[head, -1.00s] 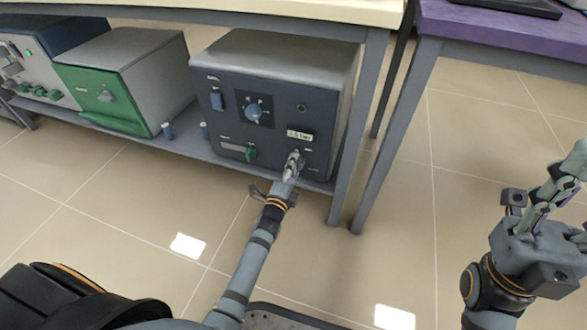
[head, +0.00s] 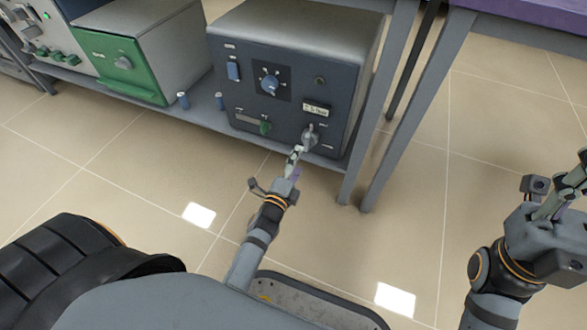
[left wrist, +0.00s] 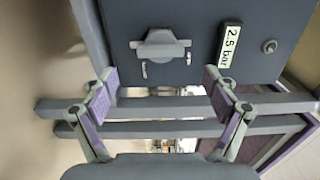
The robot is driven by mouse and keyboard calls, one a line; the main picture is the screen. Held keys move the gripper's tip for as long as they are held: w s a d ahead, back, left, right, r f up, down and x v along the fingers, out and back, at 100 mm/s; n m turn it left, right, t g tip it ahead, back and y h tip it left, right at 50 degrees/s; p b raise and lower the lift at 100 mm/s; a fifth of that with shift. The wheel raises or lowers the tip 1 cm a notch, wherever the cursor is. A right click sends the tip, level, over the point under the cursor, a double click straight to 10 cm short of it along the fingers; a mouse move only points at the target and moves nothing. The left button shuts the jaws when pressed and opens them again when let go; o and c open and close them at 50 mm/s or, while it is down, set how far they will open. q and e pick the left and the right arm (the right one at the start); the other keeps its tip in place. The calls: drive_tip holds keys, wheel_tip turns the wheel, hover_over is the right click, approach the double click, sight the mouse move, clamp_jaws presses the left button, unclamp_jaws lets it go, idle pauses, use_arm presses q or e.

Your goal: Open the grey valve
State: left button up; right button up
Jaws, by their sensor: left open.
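The grey valve (head: 309,135) is on the lower right of the dark blue front panel of a grey furnace (head: 290,95). Its handle looks upright in the head view. In the left wrist view the valve (left wrist: 160,46) shows whole, its bar lying across the picture. My left gripper (head: 296,152) is in front of and just below the valve, apart from it. In the left wrist view its jaws (left wrist: 162,84) are wide open and empty, short of the valve. My right gripper (head: 563,190) is at the right edge, partly cut off, away from the furnace.
A display (left wrist: 230,45) reading 2.5 bar sits beside the valve. A table leg (head: 375,110) stands close right of the furnace. The floor (head: 120,190) in front is clear.

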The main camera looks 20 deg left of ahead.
use_arm(q)
drive_tip(key=s, duration=0.4)
drive_tip(key=shift+s, duration=0.1)
idle(0.5)
